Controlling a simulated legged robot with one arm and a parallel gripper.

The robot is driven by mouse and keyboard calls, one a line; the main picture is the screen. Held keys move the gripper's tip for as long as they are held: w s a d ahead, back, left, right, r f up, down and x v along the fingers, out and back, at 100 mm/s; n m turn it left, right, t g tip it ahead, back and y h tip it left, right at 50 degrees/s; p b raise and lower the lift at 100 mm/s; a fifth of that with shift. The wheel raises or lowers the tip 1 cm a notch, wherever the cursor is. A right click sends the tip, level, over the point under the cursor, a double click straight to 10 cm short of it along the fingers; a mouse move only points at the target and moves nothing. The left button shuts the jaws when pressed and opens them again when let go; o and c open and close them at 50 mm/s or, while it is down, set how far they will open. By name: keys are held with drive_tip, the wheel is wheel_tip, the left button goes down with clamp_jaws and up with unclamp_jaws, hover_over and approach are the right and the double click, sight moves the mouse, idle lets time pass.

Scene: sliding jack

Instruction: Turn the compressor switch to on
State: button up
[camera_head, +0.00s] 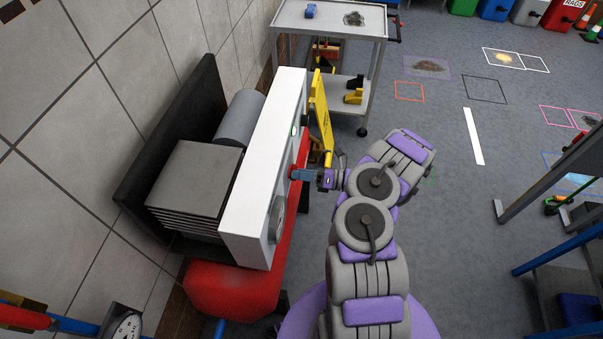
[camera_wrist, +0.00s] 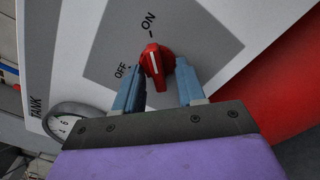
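The compressor switch is a red knob (camera_wrist: 158,66) with a white line, on a grey plate (camera_wrist: 104,48) of the white panel. In the wrist view its white line runs nearly up and down, its upper end toward the mark by the ON label (camera_wrist: 149,21). The OFF label (camera_wrist: 121,71) is to its left. My gripper (camera_wrist: 158,78) has its two blue fingers spread on either side of the knob, with gaps visible beside its lower part. Contact at the tips cannot be told. In the head view my gripper (camera_head: 294,174) is at the front of the compressor's white panel (camera_head: 262,165), and hides the knob.
A round gauge (camera_wrist: 75,117) is beside the gripper in the wrist view. The red tank (camera_head: 235,290) sits under the panel. A grey cart (camera_head: 330,22) and a yellow sign (camera_head: 319,110) stand beyond. Open floor (camera_head: 440,130) lies to the right.

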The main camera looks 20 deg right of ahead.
drive_tip(key=p+v, duration=0.1)
drive_tip(key=v, duration=1.6)
drive_tip(key=shift+d+p, duration=0.25)
drive_tip(key=shift+p, duration=0.15)
drive_tip(key=shift+s+f, duration=0.1)
drive_tip(key=shift+s, duration=0.05)
